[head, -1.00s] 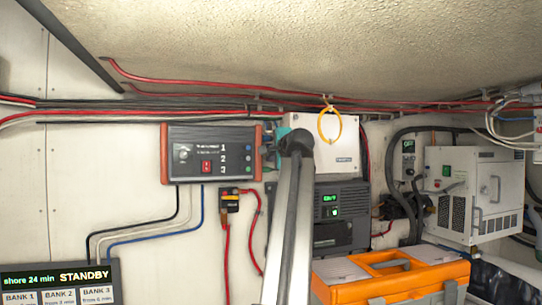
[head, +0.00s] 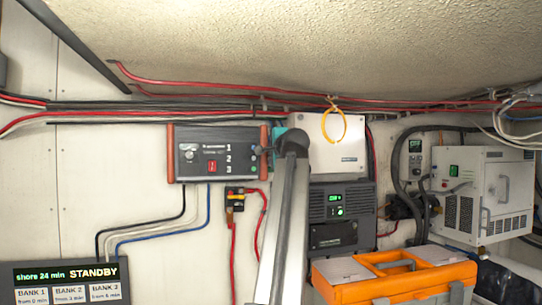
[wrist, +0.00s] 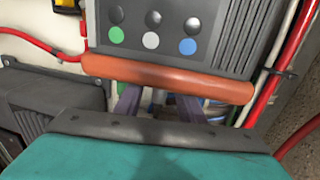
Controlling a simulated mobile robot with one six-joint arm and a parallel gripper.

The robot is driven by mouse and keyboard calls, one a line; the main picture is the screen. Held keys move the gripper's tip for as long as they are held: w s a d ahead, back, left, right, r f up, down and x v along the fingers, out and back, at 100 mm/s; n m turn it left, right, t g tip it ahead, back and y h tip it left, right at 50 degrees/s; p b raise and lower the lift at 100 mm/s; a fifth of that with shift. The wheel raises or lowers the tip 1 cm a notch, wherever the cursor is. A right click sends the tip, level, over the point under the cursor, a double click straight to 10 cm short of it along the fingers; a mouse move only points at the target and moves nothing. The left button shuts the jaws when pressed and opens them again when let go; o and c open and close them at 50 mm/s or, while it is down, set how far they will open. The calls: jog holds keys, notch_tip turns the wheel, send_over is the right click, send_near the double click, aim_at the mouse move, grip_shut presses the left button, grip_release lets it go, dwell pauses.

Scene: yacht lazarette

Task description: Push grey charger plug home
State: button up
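The charger (head: 218,153) is a dark box with orange-red end bars, mounted on the wall and marked 1, 2, 3. In the wrist view its face (wrist: 200,15) shows green, grey and blue dots beside dark round features. My gripper (wrist: 158,106) is at the charger's right end in the head view. In the wrist view its two dark fingers stand apart and their tips are hidden behind the orange-red bar (wrist: 165,77). Small white and blue pieces show between them. I cannot tell whether one is the grey plug; no plug is clearly visible.
Below the charger hang black, white and blue cables, and a fuse block (head: 235,199) with red cables. Right of my arm are a white box (head: 338,150), a dark unit (head: 342,205), an orange toolbox (head: 395,277) and a white cabinet (head: 485,190). Red cables (head: 230,86) run above.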

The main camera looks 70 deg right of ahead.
jog(key=shift+s+d, duration=0.1)
jog(key=shift+s, duration=0.05)
jog(key=shift+s, duration=0.1)
jog(key=shift+s+a, duration=0.2)
jog(key=shift+a, duration=0.1)
jog(key=v, duration=1.3)
dwell(0.5)
